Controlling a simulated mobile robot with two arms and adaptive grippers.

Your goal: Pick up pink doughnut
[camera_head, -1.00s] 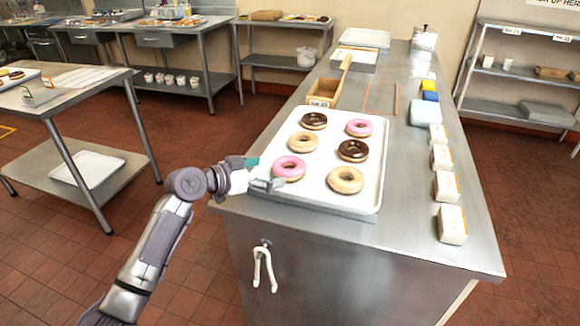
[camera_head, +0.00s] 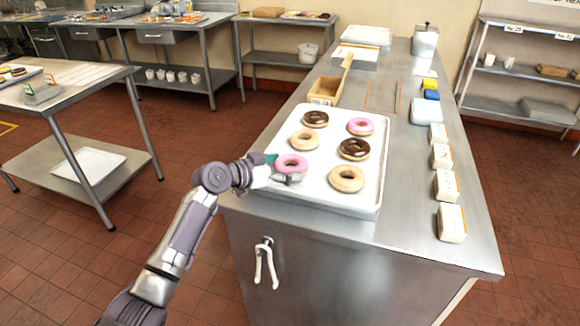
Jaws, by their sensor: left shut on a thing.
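A pink doughnut (camera_head: 292,162) is at the near left of the white tray (camera_head: 322,190) on the steel counter. My left gripper (camera_head: 283,170) reaches in from the left and is shut on this doughnut, one finger at its far left side and one at its near side. I cannot tell whether the doughnut is clear of the tray. A second pink doughnut (camera_head: 361,119) lies at the tray's far right. My right gripper is not in view.
Chocolate doughnuts (camera_head: 355,142) and plain ones (camera_head: 346,172) share the tray. A wooden box (camera_head: 324,92) stands behind it. Several small cartons (camera_head: 451,222) line the counter's right side. The counter between tray and cartons is clear.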

